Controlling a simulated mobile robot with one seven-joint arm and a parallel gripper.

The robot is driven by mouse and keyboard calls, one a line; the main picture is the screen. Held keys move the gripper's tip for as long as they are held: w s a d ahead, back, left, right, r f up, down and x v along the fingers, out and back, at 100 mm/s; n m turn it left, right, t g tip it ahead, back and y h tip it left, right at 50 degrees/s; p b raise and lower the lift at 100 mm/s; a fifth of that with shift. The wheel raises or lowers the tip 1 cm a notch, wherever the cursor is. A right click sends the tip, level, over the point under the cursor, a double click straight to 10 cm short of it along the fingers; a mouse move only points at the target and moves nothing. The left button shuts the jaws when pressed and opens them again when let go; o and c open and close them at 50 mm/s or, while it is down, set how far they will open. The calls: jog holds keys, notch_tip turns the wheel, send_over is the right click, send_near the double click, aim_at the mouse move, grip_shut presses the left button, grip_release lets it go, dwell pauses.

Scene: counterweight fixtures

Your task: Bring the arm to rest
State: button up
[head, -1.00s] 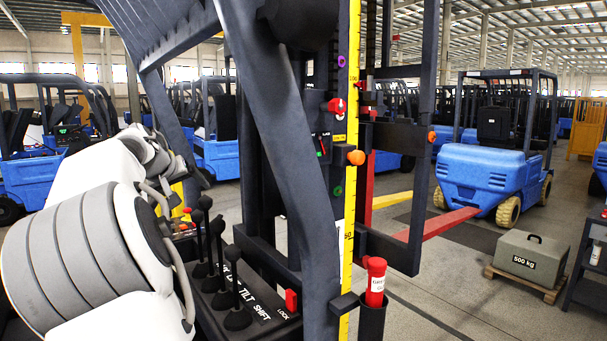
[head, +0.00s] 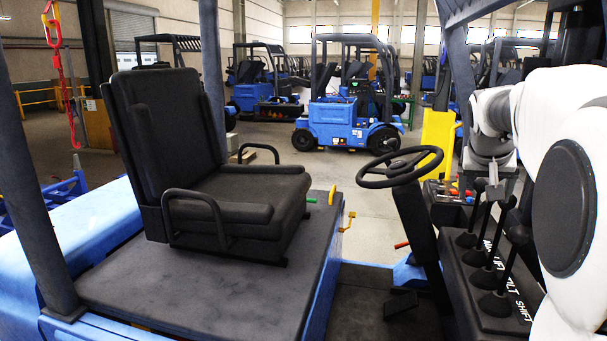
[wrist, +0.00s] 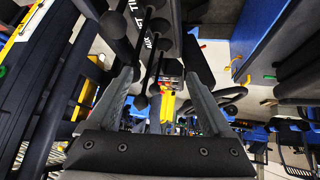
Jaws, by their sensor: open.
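My arm (head: 563,200), white and grey, is at the right of the head view, folded close beside the row of levers. My gripper (wrist: 159,75) shows in the wrist view with its two dark fingers spread wide apart. Nothing is held between them. Black levers (head: 490,240) with round knobs stand on the console marked TILT and SHIFT. The levers also show past the fingertips in the wrist view (wrist: 152,70); I cannot tell how far from the fingers they are.
A black seat (head: 230,205) is on the blue forklift's deck at left. A steering wheel (head: 400,167) stands between seat and levers. Roof posts (head: 35,170) flank the cab. Other blue forklifts (head: 340,118) are parked behind. A red chain (head: 65,80) hangs at far left.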

jog(key=s+a+f+n+y, duration=0.1)
jog(key=s+a+f, duration=0.3)
jog(key=s+a, duration=0.3)
jog(key=s+a+f+n+y+b, duration=0.1)
jog(key=s+a+f+n+y, duration=0.1)
jog(key=s+a+f, duration=0.2)
jog(key=s+a+f+n+y+b, duration=0.1)
jog(key=s+a+f, duration=0.4)
jog(key=s+a, duration=0.6)
jog(key=s+n, duration=0.1)
jog(key=s, duration=0.4)
jog(key=shift+s+g+y, duration=0.3)
jog(key=shift+s+y, duration=0.05)
jog(key=shift+y, duration=0.05)
jog(key=shift+f, duration=0.1)
jog(key=c, duration=0.5)
jog(key=shift+d, duration=0.1)
jog(key=shift+c, duration=0.3)
